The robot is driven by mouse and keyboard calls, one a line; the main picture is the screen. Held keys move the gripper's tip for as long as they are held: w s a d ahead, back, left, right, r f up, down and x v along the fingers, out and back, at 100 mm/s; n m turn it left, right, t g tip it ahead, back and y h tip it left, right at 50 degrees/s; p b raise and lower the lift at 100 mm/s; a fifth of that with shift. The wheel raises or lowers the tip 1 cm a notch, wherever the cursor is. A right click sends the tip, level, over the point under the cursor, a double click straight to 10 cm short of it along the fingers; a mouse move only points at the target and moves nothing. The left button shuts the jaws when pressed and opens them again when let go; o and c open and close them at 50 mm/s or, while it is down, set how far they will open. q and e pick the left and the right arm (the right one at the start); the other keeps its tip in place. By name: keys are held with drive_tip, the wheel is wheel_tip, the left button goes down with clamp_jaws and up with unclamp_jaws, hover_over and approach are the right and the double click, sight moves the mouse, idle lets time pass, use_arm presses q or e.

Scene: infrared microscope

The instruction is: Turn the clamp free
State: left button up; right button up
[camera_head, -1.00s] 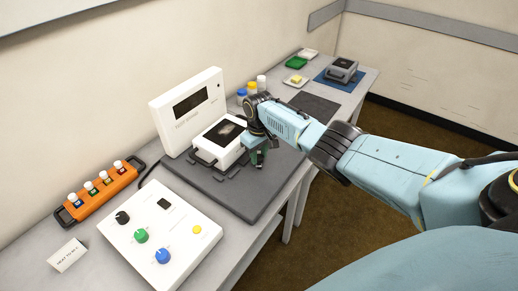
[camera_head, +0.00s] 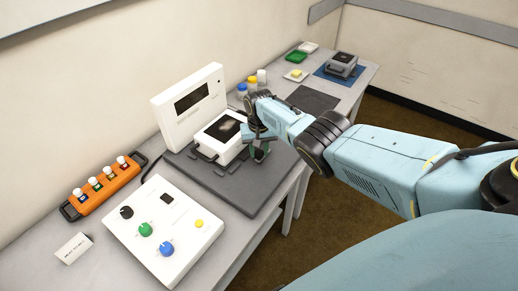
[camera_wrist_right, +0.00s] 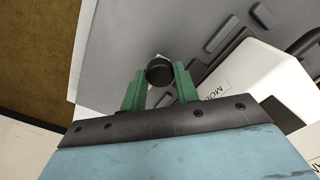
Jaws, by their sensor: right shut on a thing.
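My right gripper (camera_head: 261,152) is at the right side of a white box-shaped unit (camera_head: 229,147) on a dark grey base plate. In the right wrist view its two green fingers (camera_wrist_right: 160,86) are on either side of a round black knob (camera_wrist_right: 160,70), which looks like the clamp's knob, and are shut on it. The rest of the clamp is hidden. The white unit's side (camera_wrist_right: 245,78) shows at the right of that view. In the head view the knob is hidden by the gripper. My left gripper is not in view.
A white screen panel (camera_head: 188,107) stands behind the unit. A control box (camera_head: 165,230) with coloured knobs and an orange rack (camera_head: 105,188) of small vials are at the left. Small bottles (camera_head: 252,83), a dark mat (camera_head: 313,99) and a grey device (camera_head: 342,65) are farther back.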

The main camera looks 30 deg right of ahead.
sight(259, 152)
idle(0.3)
drive_tip(key=o, duration=1)
wheel_tip(259, 152, up, 7)
drive_tip(key=p, duration=0.3)
drive_tip(key=shift+f, duration=0.2)
drive_tip(key=shift+r+p, duration=0.75)
drive_tip(key=shift+r, duration=2.7)
drive_tip(key=shift+f, duration=0.1)
